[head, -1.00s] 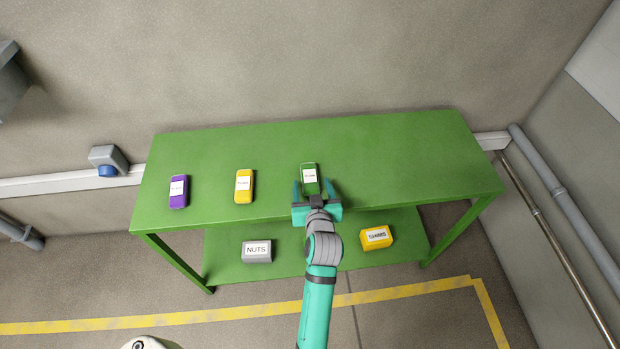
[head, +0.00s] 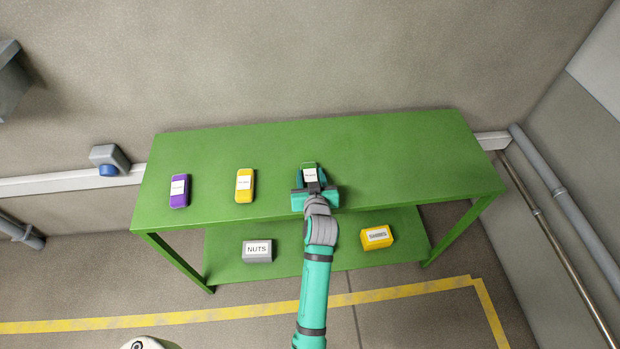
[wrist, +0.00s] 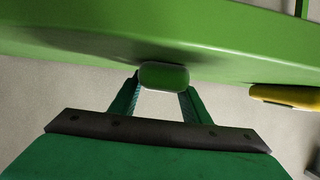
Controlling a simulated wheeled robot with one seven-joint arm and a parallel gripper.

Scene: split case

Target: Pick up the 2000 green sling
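The green sling (head: 309,170) is a small green block with a white label, on the tabletop near the middle of the green table. My gripper (head: 311,182) is at its near side, with one finger on each side. In the wrist view the green sling (wrist: 163,76) sits between the fingertips of my gripper (wrist: 162,84). The fingers stand close against its sides, so the gripper looks shut on it. No clear gap shows between the sling and the tabletop. The label text is too small to read.
A yellow block (head: 244,186) and a purple block (head: 179,191) lie left on the green table (head: 410,150). A grey NUTS box (head: 257,251) and a yellow box (head: 377,238) stand on the lower shelf. The right tabletop is clear.

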